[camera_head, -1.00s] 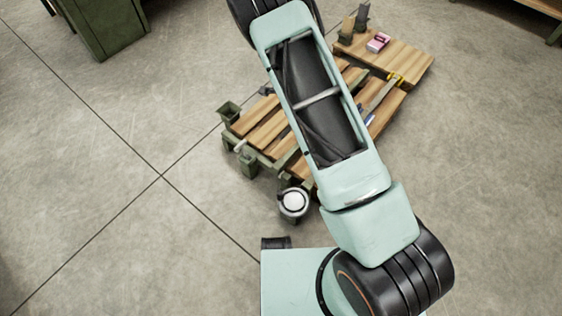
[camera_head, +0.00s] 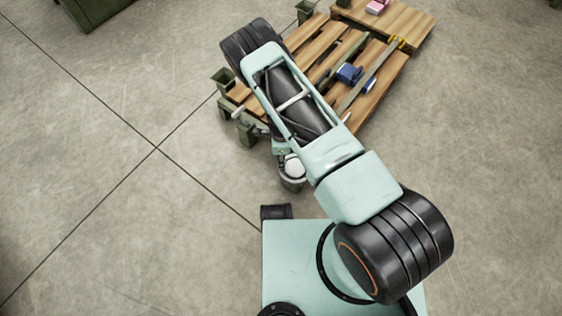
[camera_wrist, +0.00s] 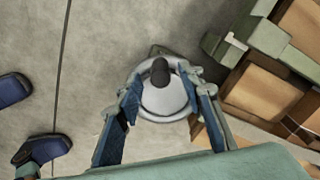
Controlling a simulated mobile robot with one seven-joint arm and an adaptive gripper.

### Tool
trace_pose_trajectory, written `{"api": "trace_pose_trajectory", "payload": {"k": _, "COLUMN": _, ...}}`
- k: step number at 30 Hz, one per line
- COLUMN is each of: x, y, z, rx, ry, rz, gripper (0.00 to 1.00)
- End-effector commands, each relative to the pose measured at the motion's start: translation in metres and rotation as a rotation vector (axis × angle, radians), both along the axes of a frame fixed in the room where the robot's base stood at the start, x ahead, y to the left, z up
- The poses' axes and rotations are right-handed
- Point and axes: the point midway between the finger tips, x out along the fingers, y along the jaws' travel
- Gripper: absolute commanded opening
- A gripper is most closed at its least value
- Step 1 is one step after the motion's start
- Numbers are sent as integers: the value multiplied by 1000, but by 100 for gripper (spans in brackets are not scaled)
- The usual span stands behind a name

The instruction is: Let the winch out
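A round pale disc in a grey rim (camera_head: 294,166) stands at the near left corner of the slatted wooden pallet; it may be the winch, though I cannot tell for certain. In the wrist view the disc (camera_wrist: 160,107) has a dark upright knob (camera_wrist: 160,71) on it. My gripper (camera_wrist: 163,88) is open, with one blue-padded finger on each side of the disc and the knob between them. I cannot tell whether either finger touches the rim. In the head view my arm hides most of the gripper.
The wooden pallet (camera_head: 312,45) has green posts and brackets (camera_head: 247,131) close to the disc. A blue object (camera_head: 349,74), a long strap-like bar (camera_head: 366,82) with a yellow end (camera_head: 396,42) and a pink item (camera_head: 377,6) lie on it.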

Motion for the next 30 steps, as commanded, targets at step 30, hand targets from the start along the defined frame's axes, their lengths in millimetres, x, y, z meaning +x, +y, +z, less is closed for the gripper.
{"api": "trace_pose_trajectory", "payload": {"k": 30, "x": 0, "y": 0, "z": -23, "rx": 0, "ry": 0, "rz": 1, "gripper": 0}}
